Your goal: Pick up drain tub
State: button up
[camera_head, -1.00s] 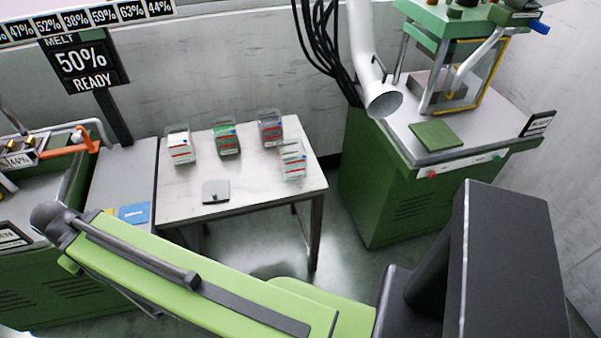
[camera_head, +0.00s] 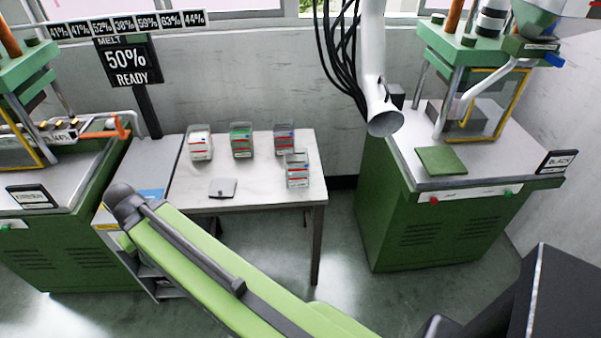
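I cannot tell which thing is the drain tub. Several clear boxes stand on the white table: one with pale contents (camera_head: 200,143), one with green contents (camera_head: 242,141), one with grey contents (camera_head: 284,139), and a nearer one (camera_head: 297,170) at the right. A flat grey plate (camera_head: 223,188) lies at the table's front left. My green arm reaches from the lower right toward the table's left front. My gripper is not visible, so its state does not show.
The white table (camera_head: 262,187) stands between a left green machine (camera_head: 80,215) and a right green machine (camera_head: 430,235). A green pad (camera_head: 441,160) lies on the right machine. A white duct (camera_head: 382,115) hangs right of the table. A "50% READY" sign (camera_head: 129,63) stands behind.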

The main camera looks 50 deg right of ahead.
aim_at(297, 162)
jog(key=i, duration=0.85)
jog(key=u, duration=0.05)
